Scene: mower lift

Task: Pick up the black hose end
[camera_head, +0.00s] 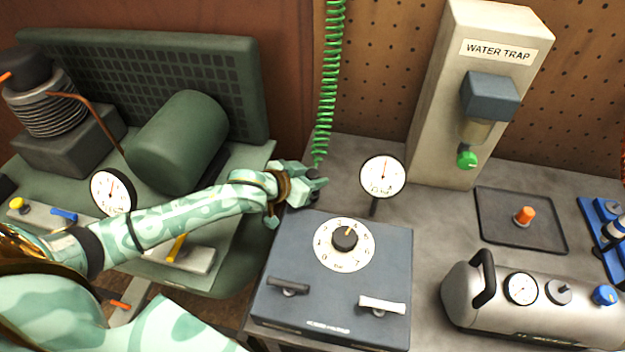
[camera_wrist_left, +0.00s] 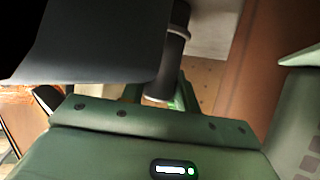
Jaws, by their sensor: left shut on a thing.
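The green coiled hose (camera_head: 327,85) hangs down from the top of the head view to my left gripper (camera_head: 313,187). The black hose end (camera_head: 313,174) is at its lower end, mostly covered by the gripper fingers. My left gripper is shut on it, just behind the grey box with the dial. In the left wrist view a dark cylinder, the black hose end (camera_wrist_left: 172,62), stands between the green fingers (camera_wrist_left: 160,95), with a pale ring near its top. My right gripper is not in view.
The dial box (camera_head: 290,255) and a round gauge (camera_head: 382,177) stand close to the gripper. The water trap column (camera_head: 440,120), a dark tray (camera_head: 500,232) and a silver tank (camera_head: 550,315) are to the right. A green compressor tank (camera_head: 180,140) is on the left.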

